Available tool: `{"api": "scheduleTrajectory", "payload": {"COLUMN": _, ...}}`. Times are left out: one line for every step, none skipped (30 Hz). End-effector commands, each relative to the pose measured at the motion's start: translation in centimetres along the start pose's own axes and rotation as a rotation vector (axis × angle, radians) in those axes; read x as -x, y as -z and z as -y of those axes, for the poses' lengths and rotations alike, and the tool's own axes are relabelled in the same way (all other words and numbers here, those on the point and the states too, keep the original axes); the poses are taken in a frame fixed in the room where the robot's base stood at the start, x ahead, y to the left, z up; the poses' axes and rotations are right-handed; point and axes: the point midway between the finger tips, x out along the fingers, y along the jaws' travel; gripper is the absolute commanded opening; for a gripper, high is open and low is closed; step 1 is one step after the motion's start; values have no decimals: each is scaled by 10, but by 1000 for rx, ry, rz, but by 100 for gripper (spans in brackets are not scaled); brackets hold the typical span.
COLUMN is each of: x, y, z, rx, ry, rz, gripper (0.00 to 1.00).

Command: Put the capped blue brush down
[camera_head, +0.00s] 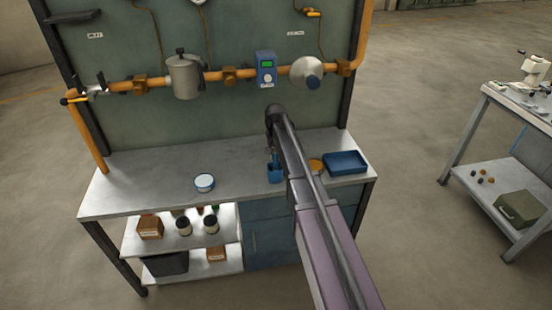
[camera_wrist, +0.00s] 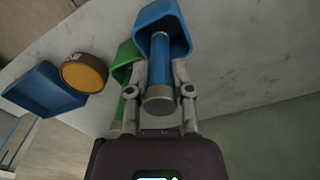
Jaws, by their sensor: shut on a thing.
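The blue brush (camera_wrist: 160,63) is in my gripper (camera_wrist: 161,76). In the wrist view both fingers close around its blue handle, and the grey handle end points toward the camera. A blue cup-shaped cap (camera_wrist: 158,14) surrounds its far end. In the head view the blue cap (camera_head: 275,173) shows below my gripper (camera_head: 273,151), over the front part of the workbench (camera_head: 140,184). The brush looks roughly upright. I cannot tell whether the cap touches the bench top.
A similar green item (camera_wrist: 124,54) stands close beside the brush, partly behind the left finger. An orange-brown round item (camera_wrist: 84,74) and a blue tray (camera_wrist: 45,88) lie beyond it. A white-and-blue tub (camera_head: 204,183) stands left. Bench room between tub and brush is clear.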

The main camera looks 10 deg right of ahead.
Motion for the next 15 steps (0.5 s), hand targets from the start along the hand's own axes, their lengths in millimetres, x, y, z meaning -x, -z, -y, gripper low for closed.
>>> {"api": "scheduleTrajectory", "payload": {"x": 0, "y": 0, "z": 0, "rx": 0, "ry": 0, "rz": 0, "gripper": 0}}
{"api": "scheduleTrajectory", "payload": {"x": 0, "y": 0, "z": 0, "rx": 0, "ry": 0, "rz": 0, "gripper": 0}}
{"api": "scheduleTrajectory", "payload": {"x": 1, "y": 0, "z": 0, "rx": 0, "ry": 0, "rz": 0, "gripper": 0}}
{"api": "scheduleTrajectory", "payload": {"x": 1, "y": 0, "z": 0, "rx": 0, "ry": 0, "rz": 0, "gripper": 0}}
{"api": "scheduleTrajectory", "payload": {"x": 1, "y": 0, "z": 0, "rx": 0, "ry": 0, "rz": 0, "gripper": 0}}
{"api": "scheduleTrajectory", "payload": {"x": 1, "y": 0, "z": 0, "rx": 0, "ry": 0, "rz": 0, "gripper": 0}}
{"api": "scheduleTrajectory", "payload": {"x": 0, "y": 0, "z": 0, "rx": 0, "ry": 0, "rz": 0, "gripper": 0}}
{"api": "scheduleTrajectory", "payload": {"x": 0, "y": 0, "z": 0, "rx": 0, "ry": 0, "rz": 0, "gripper": 0}}
{"api": "scheduleTrajectory", "payload": {"x": -1, "y": 0, "z": 0, "rx": 0, "ry": 0, "rz": 0, "gripper": 0}}
{"api": "scheduleTrajectory", "payload": {"x": -2, "y": 0, "z": 0, "rx": 0, "ry": 0, "rz": 0, "gripper": 0}}
{"api": "scheduleTrajectory", "payload": {"x": -3, "y": 0, "z": 0, "rx": 0, "ry": 0, "rz": 0, "gripper": 0}}
{"api": "scheduleTrajectory", "payload": {"x": -4, "y": 0, "z": 0, "rx": 1, "ry": 0, "rz": 0, "gripper": 0}}
{"api": "scheduleTrajectory", "payload": {"x": -3, "y": 0, "z": 0, "rx": 1, "ry": 0, "rz": 0, "gripper": 35}}
{"api": "scheduleTrajectory", "payload": {"x": -2, "y": 0, "z": 0, "rx": 1, "ry": 0, "rz": 0, "gripper": 44}}
{"api": "scheduleTrajectory", "payload": {"x": -2, "y": 0, "z": 0, "rx": 1, "ry": 0, "rz": 0, "gripper": 56}}
